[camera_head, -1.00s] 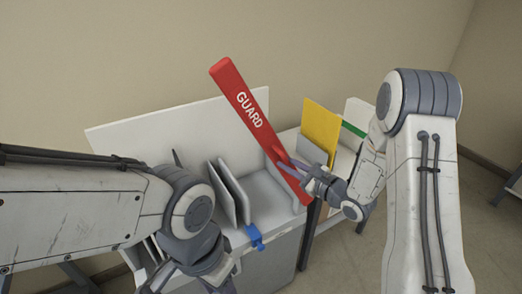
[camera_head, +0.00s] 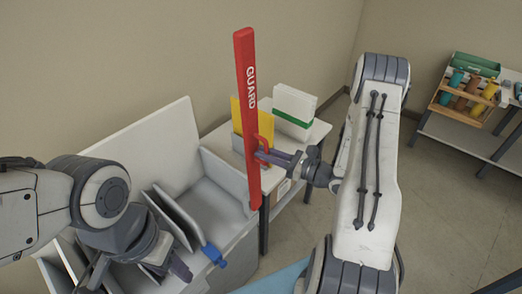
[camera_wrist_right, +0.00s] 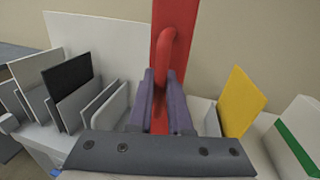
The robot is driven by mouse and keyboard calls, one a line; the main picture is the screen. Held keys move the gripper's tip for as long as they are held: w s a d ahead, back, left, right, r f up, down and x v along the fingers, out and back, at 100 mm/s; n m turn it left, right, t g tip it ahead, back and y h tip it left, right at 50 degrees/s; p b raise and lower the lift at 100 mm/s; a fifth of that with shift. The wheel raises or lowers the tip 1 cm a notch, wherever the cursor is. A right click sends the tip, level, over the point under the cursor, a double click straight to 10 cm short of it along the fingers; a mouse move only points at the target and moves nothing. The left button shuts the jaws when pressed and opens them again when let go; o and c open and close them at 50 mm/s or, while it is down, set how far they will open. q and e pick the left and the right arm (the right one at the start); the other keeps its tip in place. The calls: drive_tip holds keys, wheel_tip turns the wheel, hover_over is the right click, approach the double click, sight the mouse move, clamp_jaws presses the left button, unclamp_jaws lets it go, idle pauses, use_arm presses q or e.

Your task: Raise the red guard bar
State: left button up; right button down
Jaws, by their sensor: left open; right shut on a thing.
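The red guard bar (camera_head: 246,95), marked GUARD, stands nearly upright at the right end of the light grey machine (camera_head: 213,205). Its small red handle (camera_head: 265,134) sticks out to the right, low on the bar. My right gripper (camera_head: 262,155) is shut on the handle. In the right wrist view the handle (camera_wrist_right: 167,62) loops up between the two purple fingers of that gripper (camera_wrist_right: 161,95), with the bar (camera_wrist_right: 185,22) behind it. My left gripper (camera_head: 135,276) is at the lower left in front of the machine, apart from the bar; it is open and its fingertips are partly hidden.
A yellow panel (camera_head: 238,116) and a white box with a green stripe (camera_head: 294,108) stand on a side table just behind the bar. A blue clip (camera_head: 214,255) sits at the machine's front. A shelf (camera_head: 462,108) with bottles stands at the far right; floor between is clear.

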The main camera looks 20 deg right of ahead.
drive_tip(key=shift+f, duration=0.25)
drive_tip(key=c, duration=0.9)
unclamp_jaws()
drive_tip(key=shift+w, duration=0.15)
drive_tip(key=shift+o, duration=0.2)
drive_tip(key=shift+r, duration=0.1)
drive_tip(key=v, duration=1)
drive_tip(key=shift+s+d, duration=0.2)
drive_tip(key=shift+s, duration=0.1)
